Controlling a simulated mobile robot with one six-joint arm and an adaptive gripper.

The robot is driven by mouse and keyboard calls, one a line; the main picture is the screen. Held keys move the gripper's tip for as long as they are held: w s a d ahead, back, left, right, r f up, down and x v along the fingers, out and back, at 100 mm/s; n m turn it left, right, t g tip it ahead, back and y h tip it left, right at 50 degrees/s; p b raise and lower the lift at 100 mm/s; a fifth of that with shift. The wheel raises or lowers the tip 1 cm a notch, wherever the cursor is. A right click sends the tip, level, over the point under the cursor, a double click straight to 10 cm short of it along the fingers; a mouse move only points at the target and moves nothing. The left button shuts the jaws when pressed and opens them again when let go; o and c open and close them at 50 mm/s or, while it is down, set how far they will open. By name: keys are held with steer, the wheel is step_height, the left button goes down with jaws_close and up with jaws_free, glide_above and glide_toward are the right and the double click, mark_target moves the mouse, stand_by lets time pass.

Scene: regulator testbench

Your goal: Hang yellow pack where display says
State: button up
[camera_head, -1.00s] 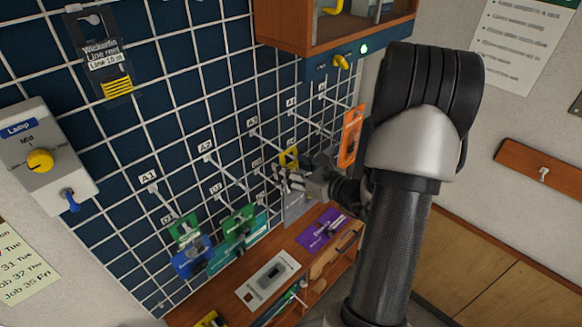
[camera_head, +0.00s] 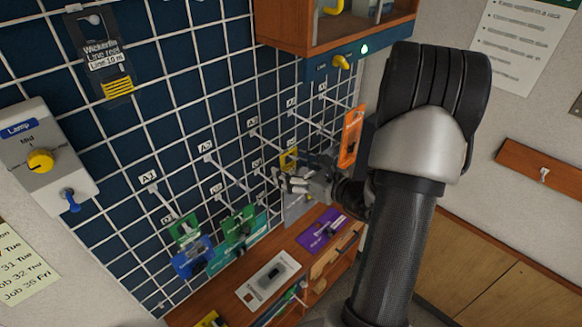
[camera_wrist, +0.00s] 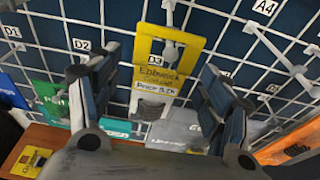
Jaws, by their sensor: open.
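A yellow pack (camera_wrist: 190,65) with printed text and a clear lower part is upright in front of the wall grid. A white hook and the D3 label show within its header opening; I cannot tell whether the hook bears its weight. The yellow pack (camera_head: 288,160) is partly hidden by my gripper in the head view. My gripper (camera_head: 280,181) is open. In the wrist view, its fingers stand apart on either side of the pack's lower part, with gaps visible. I cannot make out the display's instruction.
Blue (camera_head: 193,258), green (camera_head: 239,225) and orange (camera_head: 351,137) packs are at the grid. Another yellow pack (camera_wrist: 28,162), a purple pack (camera_head: 322,231) and a white pack (camera_head: 269,279) lie on the wooden shelf. A wooden cabinet (camera_head: 283,25) overhangs the grid.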

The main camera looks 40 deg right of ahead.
steer(key=a+v, duration=0.1)
steer(key=v, duration=1)
steer(key=shift+s+d, duration=0.2)
steer(key=shift+d, duration=0.2)
